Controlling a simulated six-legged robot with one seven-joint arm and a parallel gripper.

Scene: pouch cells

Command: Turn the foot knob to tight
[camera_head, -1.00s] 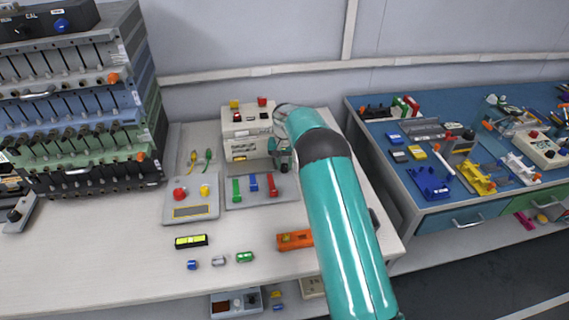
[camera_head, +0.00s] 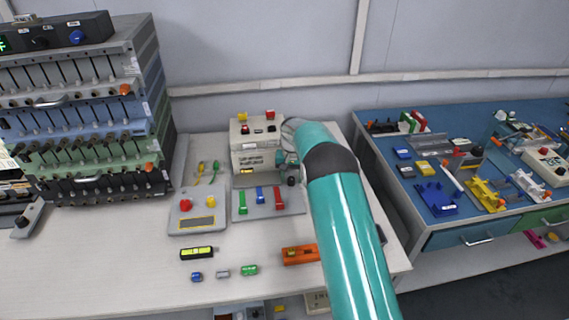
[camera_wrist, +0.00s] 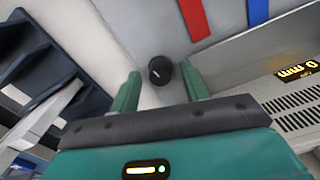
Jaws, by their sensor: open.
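The foot knob, a small round black knob (camera_wrist: 160,70) with a short white mark, sits on a pale surface in the wrist view. It also shows as a dark knob (camera_head: 291,181) by the front right of the beige instrument (camera_head: 248,160) in the head view. My gripper (camera_wrist: 161,86) is open, with its green fingers on either side of the knob and a visible gap to each. In the head view my gripper (camera_head: 288,163) is above the knob, partly covered by my arm. I cannot tell how deep the fingers reach.
A grey panel (camera_head: 266,209) with green, blue and red bars lies beside the knob. A box with red and yellow buttons (camera_head: 197,222) stands left. An orange tool (camera_head: 300,255) lies in front. A tall cell rack (camera_head: 90,130) fills the left; a blue bench (camera_head: 445,135) stands right.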

